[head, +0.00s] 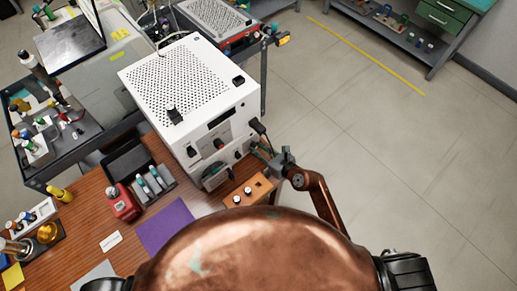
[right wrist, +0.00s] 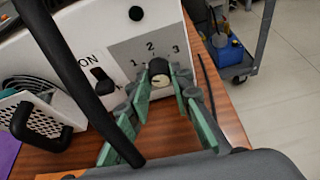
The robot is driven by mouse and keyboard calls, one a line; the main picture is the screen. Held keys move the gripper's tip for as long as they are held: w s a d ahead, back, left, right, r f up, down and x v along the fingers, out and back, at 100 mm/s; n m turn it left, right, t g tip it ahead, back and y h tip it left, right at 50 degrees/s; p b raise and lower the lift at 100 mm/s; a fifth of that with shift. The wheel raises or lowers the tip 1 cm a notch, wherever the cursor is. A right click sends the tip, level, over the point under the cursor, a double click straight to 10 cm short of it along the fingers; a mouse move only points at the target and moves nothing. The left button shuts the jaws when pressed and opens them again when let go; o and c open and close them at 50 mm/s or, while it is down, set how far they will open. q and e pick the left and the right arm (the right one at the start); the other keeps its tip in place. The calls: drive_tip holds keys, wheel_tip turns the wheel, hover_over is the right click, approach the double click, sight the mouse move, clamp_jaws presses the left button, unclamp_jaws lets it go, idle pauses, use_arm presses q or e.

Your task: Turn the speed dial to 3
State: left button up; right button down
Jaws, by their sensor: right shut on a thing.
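The white particle classifier (head: 235,100) stands on the wooden table, its control face toward me. In the right wrist view, the speed dial (right wrist: 159,74) is a round black knob with a pale face on a grey panel (right wrist: 128,50) marked 1, 2 and 3. My right gripper (right wrist: 160,86) has its green fingers shut on the dial, one on each side. I cannot tell clearly which number the dial points to. In the head view my right gripper (head: 268,155) is at the classifier's right front edge and hides the dial. My left gripper is not in view.
A black switch (right wrist: 103,80) beside "ON" is left of the dial. A black handle (right wrist: 40,122) and a white basket are further left. A wooden block with knobs (head: 248,190) is below my right gripper. The floor to the right is clear.

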drive_tip(key=shift+d, duration=0.1)
drive_tip(key=shift+w+d+f+m+g+y, duration=0.1)
drive_tip(key=shift+m+g+y, duration=0.4)
drive_tip(key=shift+m, duration=0.6)
drive_tip(key=shift+d+f+m+g+y, duration=0.1)
drive_tip(key=shift+m+g+y, duration=0.2)
drive_tip(key=shift+m+y, duration=0.7)
drive_tip(key=shift+m+b, duration=0.3)
drive_tip(key=c, duration=1.7)
unclamp_jaws()
drive_tip(key=shift+c, duration=0.2)
drive_tip(key=v, duration=1.2)
